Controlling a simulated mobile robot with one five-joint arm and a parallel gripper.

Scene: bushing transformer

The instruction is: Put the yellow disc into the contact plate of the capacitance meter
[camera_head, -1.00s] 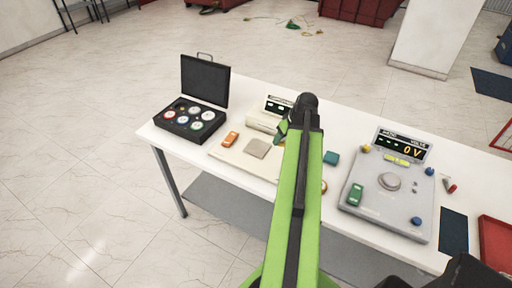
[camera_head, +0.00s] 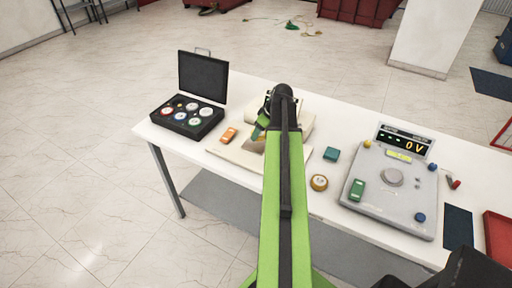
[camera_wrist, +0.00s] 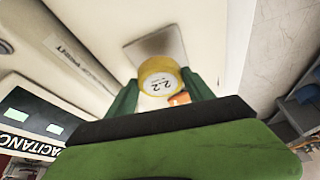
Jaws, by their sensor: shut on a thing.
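In the wrist view, the yellow disc (camera_wrist: 160,76), with a white face marked 2.2, sits between the green fingers of my gripper (camera_wrist: 162,92), which is shut on it. The grey square contact plate (camera_wrist: 157,42) shows right beside the disc; I cannot tell whether they touch. The capacitance meter's display (camera_wrist: 33,126) is at the left. In the head view, my gripper (camera_head: 262,130) is over the cream capacitance meter (camera_head: 229,152). My arm hides the disc and much of the meter there, including most of the plate.
An orange switch (camera_head: 228,135) sits on the meter's left. An open black case (camera_head: 187,116) with several discs stands at the left. A teal block (camera_head: 331,154) and a round yellow-brown thing (camera_head: 319,182) lie right of my arm. A grey voltage device (camera_head: 392,190) stands further right.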

